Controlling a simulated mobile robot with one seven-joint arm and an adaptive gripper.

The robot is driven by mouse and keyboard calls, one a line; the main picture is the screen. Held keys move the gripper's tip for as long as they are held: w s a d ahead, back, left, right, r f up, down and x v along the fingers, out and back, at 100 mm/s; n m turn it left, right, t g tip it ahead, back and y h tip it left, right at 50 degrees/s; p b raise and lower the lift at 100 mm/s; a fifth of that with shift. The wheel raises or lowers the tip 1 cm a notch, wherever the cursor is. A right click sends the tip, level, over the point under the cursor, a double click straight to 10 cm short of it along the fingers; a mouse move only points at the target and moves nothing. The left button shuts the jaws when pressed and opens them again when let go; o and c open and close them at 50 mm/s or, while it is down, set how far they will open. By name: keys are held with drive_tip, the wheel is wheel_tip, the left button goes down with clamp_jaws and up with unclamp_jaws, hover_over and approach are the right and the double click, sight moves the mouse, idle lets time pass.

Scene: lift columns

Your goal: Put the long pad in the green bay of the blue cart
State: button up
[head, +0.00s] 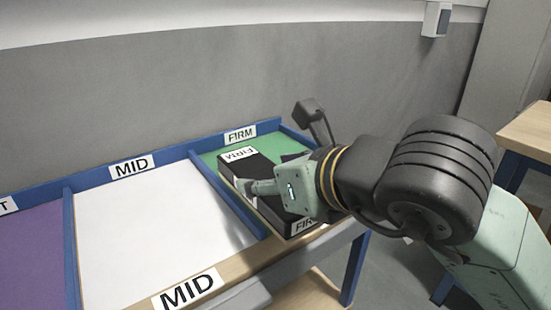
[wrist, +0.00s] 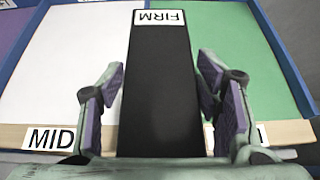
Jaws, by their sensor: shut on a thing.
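The long pad (head: 262,170) is a black bar with a white FIRM label at its far end. It also shows in the wrist view (wrist: 160,85), running lengthwise between the purple-lined fingers. My gripper (head: 268,186) is shut on the pad, and the hand hides its middle in the head view. The blue cart (head: 100,178) has a green bay (head: 212,157) marked FIRM at its right end. In the head view the pad overlaps the green bay; in the wrist view (wrist: 225,40) it overlaps the divider between the white and green bays. I cannot tell its height above the floor.
The white bay (head: 145,235), marked MID, lies left of the green one behind a blue divider (head: 222,195). A purple bay (head: 30,255) is further left. A grey wall (head: 200,85) stands behind the cart. A wooden table (head: 530,135) stands at the right.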

drive_tip(key=w+d, duration=0.1)
drive_tip(key=w, duration=0.3)
drive_tip(key=w+d+p, duration=0.1)
drive_tip(key=w, duration=0.3)
drive_tip(key=w+d+f+p, duration=0.1)
drive_tip(key=w, duration=0.4)
drive_tip(key=f, duration=0.1)
drive_tip(key=w+f+p, duration=0.1)
drive_tip(key=f, duration=0.1)
drive_tip(key=shift+w+d+f, duration=0.15)
drive_tip(key=shift+w+d, duration=0.05)
drive_tip(key=shift+f, duration=0.3)
drive_tip(key=shift+f, duration=0.2)
drive_tip(key=o, duration=1.5)
drive_tip(key=shift+o, duration=0.2)
drive_tip(key=shift+r, duration=0.1)
drive_tip(key=shift+r+p, duration=0.25)
drive_tip(key=shift+p, duration=0.05)
drive_tip(key=b+v, duration=0.2)
drive_tip(key=v, duration=1)
drive_tip(key=shift+f, duration=0.15)
